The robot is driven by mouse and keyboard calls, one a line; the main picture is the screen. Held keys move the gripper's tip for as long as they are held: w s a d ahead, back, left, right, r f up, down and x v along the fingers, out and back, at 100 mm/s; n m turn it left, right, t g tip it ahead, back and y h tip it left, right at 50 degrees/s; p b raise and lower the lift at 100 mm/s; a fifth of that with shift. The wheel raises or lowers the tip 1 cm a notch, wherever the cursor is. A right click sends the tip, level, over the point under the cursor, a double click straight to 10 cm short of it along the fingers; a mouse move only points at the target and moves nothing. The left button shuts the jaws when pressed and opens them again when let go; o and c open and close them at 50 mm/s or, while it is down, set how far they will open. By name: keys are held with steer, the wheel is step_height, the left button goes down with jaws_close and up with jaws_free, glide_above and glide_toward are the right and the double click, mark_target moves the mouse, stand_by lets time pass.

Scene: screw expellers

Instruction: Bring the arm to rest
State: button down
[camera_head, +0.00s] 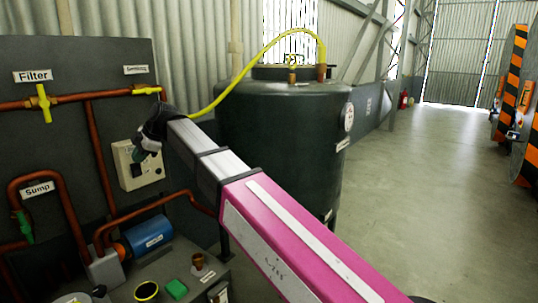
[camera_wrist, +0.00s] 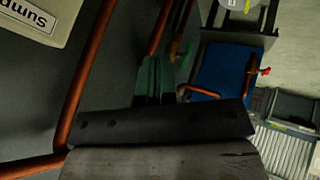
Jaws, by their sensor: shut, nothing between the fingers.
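My arm (camera_head: 285,235), magenta with a silver forward section, reaches from the lower right toward the upper left in the head view. My gripper (camera_head: 150,145) is at its far end, in front of the dark pipe panel and by a pale control box (camera_head: 136,165). The head view shows the gripper small and dark. In the wrist view my gripper (camera_wrist: 154,78) shows as two greenish fingers side by side, shut and empty. Copper pipes pass close around the fingers in that picture; I cannot tell the exact distance.
A dark green tank (camera_head: 280,135) with a yellow hose (camera_head: 245,72) stands behind the arm. Free floor (camera_head: 440,150) lies to the right. A blue part (camera_wrist: 215,70) shows in the wrist view.

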steer(key=w+d+f+m+t+h, duration=0.1)
steer(key=w+d+f+m, duration=0.3)
steer(key=d+f, duration=0.6)
steer(key=w+d+f+m+h, duration=0.2)
steer(key=d+f+m, duration=0.3)
steer(key=d+f, duration=0.5)
steer(key=w+d+f+m+t+h, duration=0.1)
steer(key=w+d+f+m, duration=0.35)
steer(key=d, duration=0.85)
steer(key=s+d+f+m+h, duration=0.1)
steer(key=s+d+f+m, duration=0.3)
steer(key=d, duration=0.5)
steer(key=s+d+f+m+g+h, duration=0.1)
steer(key=s+d+f+m, duration=0.3)
steer(key=d+f, duration=0.4)
steer(key=s+d+f+m+g+h, duration=0.1)
steer(key=s+d+f+m, duration=0.4)
steer(key=d, duration=0.7)
step_height(320, 180, down, 2)
steer(key=shift+h, duration=0.3)
